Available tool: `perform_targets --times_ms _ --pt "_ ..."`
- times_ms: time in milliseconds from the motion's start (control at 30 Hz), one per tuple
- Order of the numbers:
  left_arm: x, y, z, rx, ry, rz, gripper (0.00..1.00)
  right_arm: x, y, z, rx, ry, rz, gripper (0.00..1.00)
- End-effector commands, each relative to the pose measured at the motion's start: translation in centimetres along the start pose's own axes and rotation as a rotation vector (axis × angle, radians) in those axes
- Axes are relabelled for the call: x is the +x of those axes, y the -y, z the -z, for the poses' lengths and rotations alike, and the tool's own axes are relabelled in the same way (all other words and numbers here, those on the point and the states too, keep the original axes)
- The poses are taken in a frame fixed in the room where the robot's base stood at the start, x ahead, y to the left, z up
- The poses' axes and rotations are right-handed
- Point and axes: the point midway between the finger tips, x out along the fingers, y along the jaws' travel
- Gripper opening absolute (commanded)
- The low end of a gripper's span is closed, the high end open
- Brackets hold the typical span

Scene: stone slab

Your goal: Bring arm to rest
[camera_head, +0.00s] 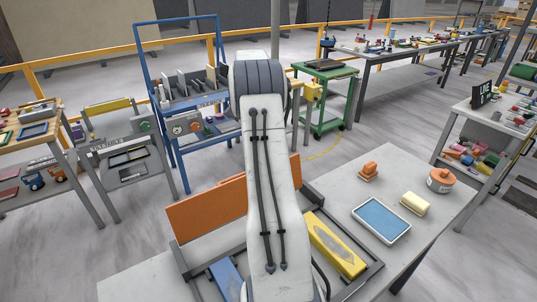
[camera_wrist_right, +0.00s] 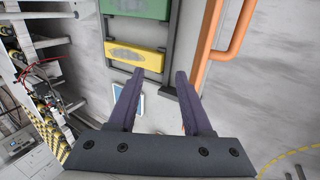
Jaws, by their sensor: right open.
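My right gripper (camera_wrist_right: 160,76) shows in the right wrist view with its two dark purple fingers apart. Nothing is between the fingers. In the head view one of my white arms, with black cables, fills the middle and stands over the grey worktable (camera_head: 437,180); no gripper shows there. My left gripper is in neither view.
A dark frame on the worktable holds a yellow block (camera_head: 337,245), a blue block (camera_head: 227,277) and an orange panel (camera_head: 208,210). A blue trolley (camera_head: 176,104) stands behind.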

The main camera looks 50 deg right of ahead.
Motion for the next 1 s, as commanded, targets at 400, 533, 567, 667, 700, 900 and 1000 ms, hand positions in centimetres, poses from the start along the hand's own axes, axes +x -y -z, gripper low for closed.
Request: perform_targets --times_ms 400,533,567,667,700,900,1000 --pt "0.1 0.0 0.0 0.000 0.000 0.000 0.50 -0.1 -0.3 0.2 -0.001 0.000 -0.001 0.50" --pt "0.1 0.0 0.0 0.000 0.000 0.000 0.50 -0.1 -0.3 0.2 -0.001 0.000 -0.001 0.50" --pt "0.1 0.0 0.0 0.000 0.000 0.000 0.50 -0.1 -0.3 0.2 -0.001 0.000 -0.001 0.50" --pt "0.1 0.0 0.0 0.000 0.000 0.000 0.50 -0.1 -0.3 0.1 -0.002 -0.001 -0.001 0.50" --pt "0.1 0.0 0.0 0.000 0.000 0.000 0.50 -0.1 -0.3 -0.1 -0.009 -0.002 0.001 0.50" --pt "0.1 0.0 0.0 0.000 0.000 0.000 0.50 -1.7 0.5 -6.0 -0.220 -0.057 0.046 0.50" --pt "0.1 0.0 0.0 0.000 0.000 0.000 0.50 -2.5 0.3 -12.1 -0.441 -0.110 0.086 0.50"
